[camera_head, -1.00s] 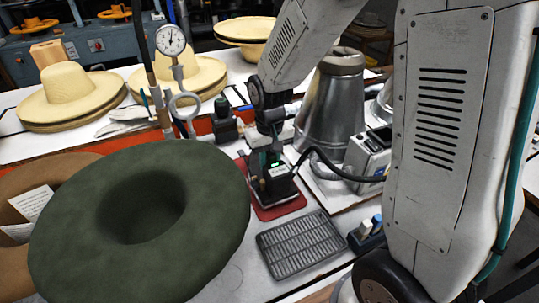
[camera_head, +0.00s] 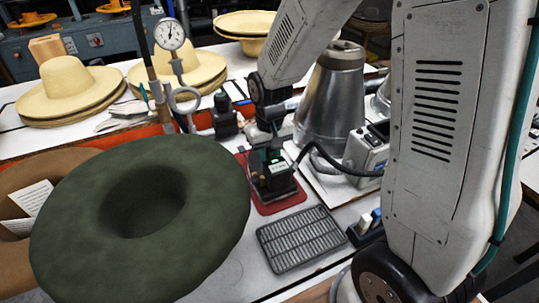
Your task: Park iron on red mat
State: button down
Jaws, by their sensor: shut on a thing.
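The iron (camera_head: 272,180) is a dark, boxy tool with a small green light and a black cord running right. It stands on or just over the red mat (camera_head: 290,203); I cannot tell if its base touches. Red shows in front of it and at its left side. My gripper (camera_head: 270,145) comes down from above and is shut on the iron's upper part. The fingertips are small and partly hidden by the iron and my wrist.
A grey slotted rack (camera_head: 300,238) lies in front of the mat. A green felt hat (camera_head: 140,215) fills the left front. A metal cone (camera_head: 332,95) and a grey control box (camera_head: 367,150) stand right of the iron. A pressure gauge (camera_head: 169,34) rises behind left.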

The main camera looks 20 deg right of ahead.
jog(key=c, duration=1.1)
grip_release()
notch_tip(320, 180, up, 8)
jog(key=shift+f, duration=0.1)
jog(key=s+g, duration=0.1)
jog(key=s, duration=0.2)
jog(key=shift+s+d, duration=0.1)
jog(key=shift+d, duration=0.05)
jog(key=s+d+r+t, duration=0.1)
jog(key=s+r, duration=0.5)
jog(key=s, duration=0.4)
jog(key=s+d+r+t, duration=0.1)
jog(key=s+r, duration=0.5)
jog(key=s, duration=0.3)
jog(key=shift+s+d, duration=0.4)
